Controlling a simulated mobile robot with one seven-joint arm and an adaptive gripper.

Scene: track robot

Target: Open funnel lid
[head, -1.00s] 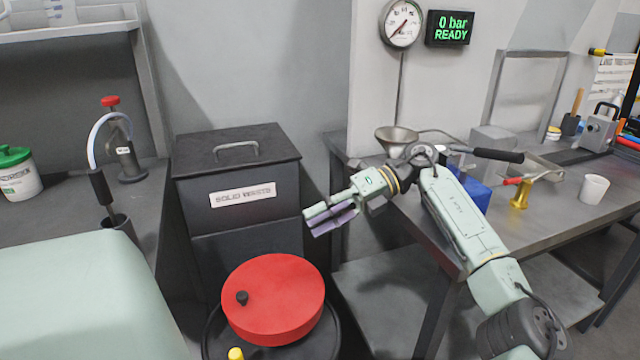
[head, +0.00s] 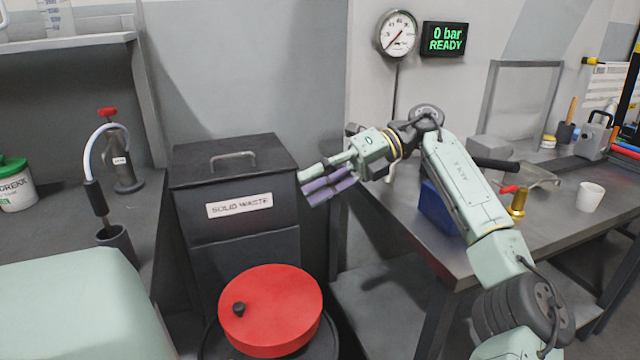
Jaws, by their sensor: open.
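The red round lid (head: 272,312) with a small black knob (head: 239,309) lies closed over a black drum (head: 325,345) at the bottom centre of the head view; the funnel under it is hidden. My gripper (head: 306,187) is open and empty. It hangs in the air above and to the right of the lid, in front of the solid waste bin's right edge, with its fingers pointing left. It is clear of the lid and the knob.
A dark solid waste bin (head: 238,262) with a top handle stands behind the lid. A workbench (head: 545,215) holding a blue block (head: 445,206), a brass piece (head: 518,203) and a white cup (head: 590,197) is on the right. A dark counter (head: 135,205) is on the left.

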